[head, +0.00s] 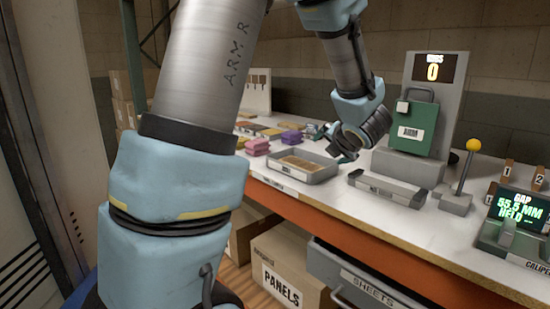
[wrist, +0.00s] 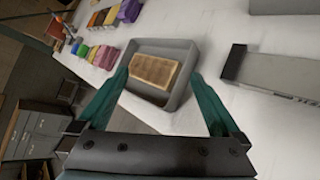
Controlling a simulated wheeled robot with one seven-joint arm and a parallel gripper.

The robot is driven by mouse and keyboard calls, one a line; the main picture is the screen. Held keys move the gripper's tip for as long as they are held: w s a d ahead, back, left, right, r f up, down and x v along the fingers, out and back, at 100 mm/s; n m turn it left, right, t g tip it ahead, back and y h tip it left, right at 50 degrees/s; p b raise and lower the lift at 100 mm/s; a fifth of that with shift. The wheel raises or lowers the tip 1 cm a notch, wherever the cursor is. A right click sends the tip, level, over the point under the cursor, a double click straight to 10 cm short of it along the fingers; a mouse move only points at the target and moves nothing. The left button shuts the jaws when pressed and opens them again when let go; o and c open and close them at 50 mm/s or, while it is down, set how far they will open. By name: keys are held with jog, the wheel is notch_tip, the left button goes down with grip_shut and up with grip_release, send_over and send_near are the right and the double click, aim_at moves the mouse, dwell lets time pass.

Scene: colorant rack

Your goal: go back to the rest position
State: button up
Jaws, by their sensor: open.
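My gripper (head: 345,150) hangs over the white bench, above the right part of a grey tray (head: 318,177). In the wrist view its two teal fingers (wrist: 165,95) are spread wide with nothing between them. The tray also shows in the wrist view (wrist: 185,92), beyond the fingers. A tan, wood-coloured slab (wrist: 155,71) lies in the tray, apart from the fingers. My arm covers much of the left of the head view.
Pink and purple blocks (head: 257,146) sit left of the tray. Right of it are a long grey block (head: 388,188), a green device with a display reading 0 (head: 413,122), a yellow-knobbed lever (head: 473,145) and a caliper display (head: 518,210). A "PANELS" box (head: 285,270) stands below the bench.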

jog(key=s+a+f+m+g+p, duration=0.1)
jog(key=s+a+f+m+g, duration=0.1)
jog(key=s+a+m, duration=0.4)
jog(key=s+a+f+m+g+p, duration=0.1)
jog(key=s+a+f+m+g, duration=0.2)
jog(key=m, duration=1)
jog(key=s+a+f+m+g+h+p, duration=0.1)
jog(key=s+a+f+m+g, duration=0.1)
jog(key=s+a+m+g, duration=0.3)
jog(key=s+a+m, duration=0.4)
jog(key=a+m, duration=0.1)
jog(key=a, duration=0.2)
jog(key=shift+s+a+f, duration=0.15)
jog(key=shift+s+f, duration=0.1)
jog(key=shift+f, duration=0.05)
